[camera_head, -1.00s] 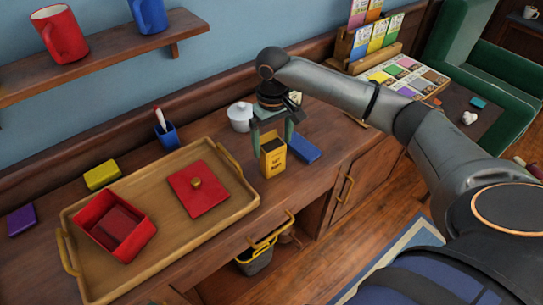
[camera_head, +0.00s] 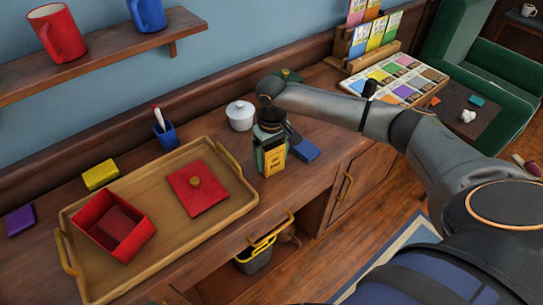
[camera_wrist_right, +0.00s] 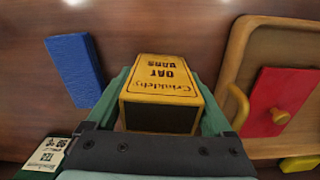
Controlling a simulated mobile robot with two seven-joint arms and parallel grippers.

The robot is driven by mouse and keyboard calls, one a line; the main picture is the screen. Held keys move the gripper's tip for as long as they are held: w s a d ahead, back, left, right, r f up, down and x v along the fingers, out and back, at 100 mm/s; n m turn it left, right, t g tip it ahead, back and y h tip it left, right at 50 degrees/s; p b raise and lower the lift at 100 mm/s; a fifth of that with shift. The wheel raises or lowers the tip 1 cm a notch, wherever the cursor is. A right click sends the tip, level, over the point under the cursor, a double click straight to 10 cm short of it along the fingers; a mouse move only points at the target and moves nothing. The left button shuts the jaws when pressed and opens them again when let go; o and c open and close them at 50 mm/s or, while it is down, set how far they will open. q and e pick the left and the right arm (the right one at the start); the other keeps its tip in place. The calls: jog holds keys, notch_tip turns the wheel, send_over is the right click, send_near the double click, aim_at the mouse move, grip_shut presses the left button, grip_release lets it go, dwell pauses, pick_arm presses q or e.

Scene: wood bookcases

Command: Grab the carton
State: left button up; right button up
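The carton (camera_head: 274,160) is a small yellow box with a dark label and oat bars lettering, standing upright on the wooden counter. It also shows in the right wrist view (camera_wrist_right: 162,80), between the fingers. My right gripper (camera_head: 270,152) is lowered over it, with one teal finger on each side. In the right wrist view the right gripper (camera_wrist_right: 165,100) looks open around the carton, with narrow gaps at its sides; contact is not clear. My left gripper is not in view.
A blue block (camera_head: 307,150) lies close right of the carton. A wooden tray (camera_head: 150,238) with a red box (camera_head: 98,243) and red lid (camera_head: 183,205) is at left. A white lidded pot (camera_head: 240,116) stands behind. The counter's front edge is near.

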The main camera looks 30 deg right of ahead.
jog(key=c, duration=0.9)
jog(key=shift+r, duration=0.2)
